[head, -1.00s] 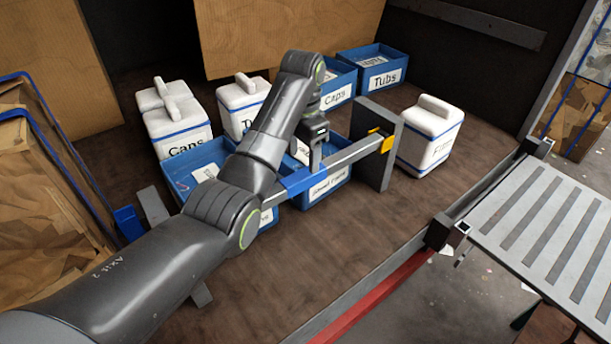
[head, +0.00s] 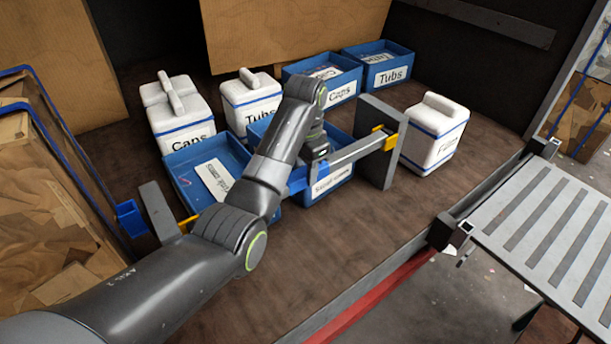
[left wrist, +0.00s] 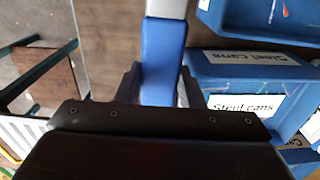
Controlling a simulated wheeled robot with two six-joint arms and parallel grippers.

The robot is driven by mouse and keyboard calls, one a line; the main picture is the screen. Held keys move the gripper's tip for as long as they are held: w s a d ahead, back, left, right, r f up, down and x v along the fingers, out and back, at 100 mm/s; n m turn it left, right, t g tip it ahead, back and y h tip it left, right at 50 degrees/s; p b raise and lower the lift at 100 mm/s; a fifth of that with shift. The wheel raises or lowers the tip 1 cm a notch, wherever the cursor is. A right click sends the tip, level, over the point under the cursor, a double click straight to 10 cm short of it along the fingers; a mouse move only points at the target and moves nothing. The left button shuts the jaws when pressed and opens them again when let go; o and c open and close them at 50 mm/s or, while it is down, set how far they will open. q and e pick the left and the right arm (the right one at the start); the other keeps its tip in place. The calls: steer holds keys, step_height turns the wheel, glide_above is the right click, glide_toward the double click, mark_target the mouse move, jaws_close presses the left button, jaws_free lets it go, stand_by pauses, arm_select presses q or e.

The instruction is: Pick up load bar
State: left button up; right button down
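The load bar (head: 352,152) is a long grey bar with a blue middle grip and yellow marks near its ends. It lies across two upright grey posts, the right one (head: 378,165) and the left one (head: 158,212). My left gripper (head: 312,172) is down at the blue grip, which also shows in the left wrist view (left wrist: 163,55). Its fingers (left wrist: 160,88) stand on either side of the grip. I cannot tell whether they press on it. My arm hides the bar's left part. My right gripper is not in view.
A slatted grey belt (head: 545,235) is at the right.

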arm_select(q)
jaws_close()
steer(key=shift+w+d+r, duration=0.1)
steer(key=shift+w, duration=0.05)
